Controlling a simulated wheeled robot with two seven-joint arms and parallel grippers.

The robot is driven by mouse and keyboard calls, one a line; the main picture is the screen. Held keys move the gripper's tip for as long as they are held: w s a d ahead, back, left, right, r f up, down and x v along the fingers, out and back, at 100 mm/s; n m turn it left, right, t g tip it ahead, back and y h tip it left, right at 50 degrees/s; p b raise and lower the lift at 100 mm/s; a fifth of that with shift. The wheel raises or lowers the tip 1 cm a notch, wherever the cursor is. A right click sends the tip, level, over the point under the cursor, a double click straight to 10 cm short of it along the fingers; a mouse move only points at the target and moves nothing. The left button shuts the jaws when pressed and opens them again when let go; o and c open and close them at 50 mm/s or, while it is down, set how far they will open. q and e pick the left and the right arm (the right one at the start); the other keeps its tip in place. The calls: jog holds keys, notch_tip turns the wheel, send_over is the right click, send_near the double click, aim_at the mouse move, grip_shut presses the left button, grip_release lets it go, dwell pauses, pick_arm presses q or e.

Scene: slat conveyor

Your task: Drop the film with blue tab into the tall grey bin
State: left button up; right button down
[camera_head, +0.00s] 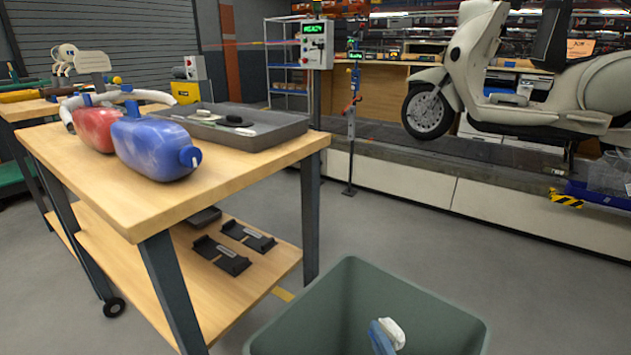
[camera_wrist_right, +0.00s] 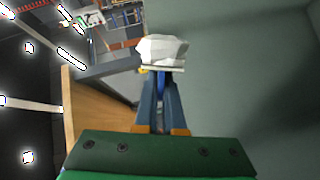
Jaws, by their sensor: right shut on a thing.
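The tall grey bin (camera_head: 318,310) stands at the bottom of the head view, with its open top towards me. My right gripper (camera_head: 381,338) shows over the bin's opening, with blue fingers. It is shut on a crumpled white film (camera_head: 394,332). In the right wrist view, the film (camera_wrist_right: 163,51) sticks out beyond the fingertips of the right gripper (camera_wrist_right: 160,75). A bit of blue shows between the fingers, but I cannot tell whether it is the tab. The bin's wall (camera_wrist_right: 240,70) fills the right of that view. My left gripper is not in view.
A wooden workbench (camera_head: 130,200) stands left of the bin, holding a red tank (camera_head: 93,128), a blue tank (camera_head: 150,150) and a grey tray (camera_head: 265,137). Black brackets (camera_head: 222,255) lie on its lower shelf. A scooter (camera_head: 520,90) stands behind at right. The floor right of the bin is clear.

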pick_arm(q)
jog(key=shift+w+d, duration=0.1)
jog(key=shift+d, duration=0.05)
pick_arm(e)
jog(key=c, duration=0.9)
grip_release()
jog(key=shift+c, duration=0.2)
jog(key=shift+s, duration=0.25)
pick_arm(q)
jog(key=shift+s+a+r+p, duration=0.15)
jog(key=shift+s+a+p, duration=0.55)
jog(key=shift+p, duration=0.25)
pick_arm(e)
jog(key=v, duration=0.6)
jog(key=shift+s, duration=0.3)
jog(key=shift+d+r, duration=0.1)
